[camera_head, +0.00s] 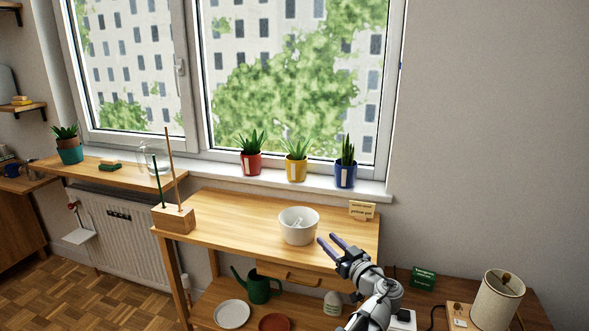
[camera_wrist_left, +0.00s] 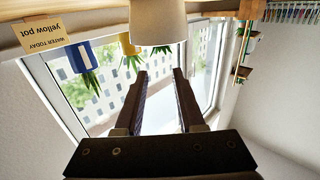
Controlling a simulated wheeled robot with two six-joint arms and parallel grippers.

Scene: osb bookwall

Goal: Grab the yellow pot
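The yellow pot (camera_head: 296,172) holds a spiky green plant and carries a white label. It stands on the windowsill between a red pot (camera_head: 251,162) and a blue pot (camera_head: 345,175). My left gripper (camera_head: 327,238) is open and empty, in front of and below the sill, just right of a white bowl (camera_head: 298,228). The left wrist view is upside down. There the yellow pot (camera_wrist_left: 130,45) is partly hidden by the white bowl (camera_wrist_left: 158,22), and the open fingers (camera_wrist_left: 160,74) have nothing between them. My right gripper is not in view.
A card (camera_wrist_left: 40,35) reading "WATER TODAY yellow pot" stands at the right of the wooden table (camera_head: 235,215). A wooden block with upright sticks (camera_head: 174,218) is at its left end. A lamp (camera_head: 497,298) stands lower right. The table's middle-left is clear.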

